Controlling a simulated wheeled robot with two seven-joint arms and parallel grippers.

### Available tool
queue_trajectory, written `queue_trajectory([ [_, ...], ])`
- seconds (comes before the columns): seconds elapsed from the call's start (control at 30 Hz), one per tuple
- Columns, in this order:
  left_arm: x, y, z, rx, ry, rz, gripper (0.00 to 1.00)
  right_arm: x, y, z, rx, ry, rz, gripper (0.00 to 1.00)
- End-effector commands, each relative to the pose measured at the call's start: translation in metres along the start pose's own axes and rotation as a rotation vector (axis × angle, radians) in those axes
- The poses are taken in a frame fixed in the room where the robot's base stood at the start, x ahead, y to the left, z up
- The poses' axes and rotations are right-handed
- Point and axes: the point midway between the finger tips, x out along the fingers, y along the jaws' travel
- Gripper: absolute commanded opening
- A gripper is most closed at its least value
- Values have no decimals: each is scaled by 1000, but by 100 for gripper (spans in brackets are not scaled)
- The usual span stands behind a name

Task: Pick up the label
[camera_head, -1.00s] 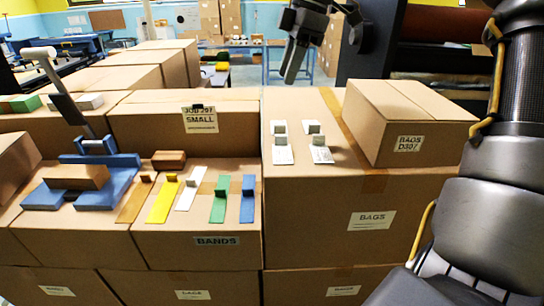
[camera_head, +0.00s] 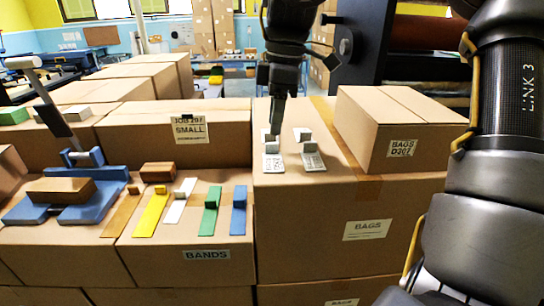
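Several small white labels with raised grey tabs lie on the top of the large right-hand box. The front left label (camera_head: 273,163) and the front right label (camera_head: 313,161) show printing, and another tab (camera_head: 302,134) stands behind them. My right gripper (camera_head: 275,128) reaches down from the top of the view, its tips at the front left label's tab. The fingers are seen nearly edge-on, so the gap between them and any contact are unclear. The gripper partly hides the back left label (camera_head: 265,134). My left gripper is out of view.
A carton marked BAGS D307 (camera_head: 401,122) stands right of the labels. Coloured bands, such as the green one (camera_head: 210,211), lie on the lower box at left. A blue tool with a lever (camera_head: 97,204) and brown block stands farther left.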

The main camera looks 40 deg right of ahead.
Motion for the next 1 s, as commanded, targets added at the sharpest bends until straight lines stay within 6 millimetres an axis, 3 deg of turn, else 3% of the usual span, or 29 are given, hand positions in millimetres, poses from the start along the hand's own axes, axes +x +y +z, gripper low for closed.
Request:
queue_trajectory([
  [0.17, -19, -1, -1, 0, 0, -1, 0, 23, -2, 0, -3, -1, -8, 33],
  [0.3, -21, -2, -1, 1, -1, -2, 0, 41, -1, 0, -1, 0, -4, 33],
  [0.57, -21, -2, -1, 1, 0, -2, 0, 47, -1, 0, 0, 1, 0, 33],
  [0.83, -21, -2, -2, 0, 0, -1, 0, 46, -1, 0, 0, 1, 0, 1],
  [1.0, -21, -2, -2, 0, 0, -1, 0, 46, -1, 0, 0, 1, 0, 0],
])
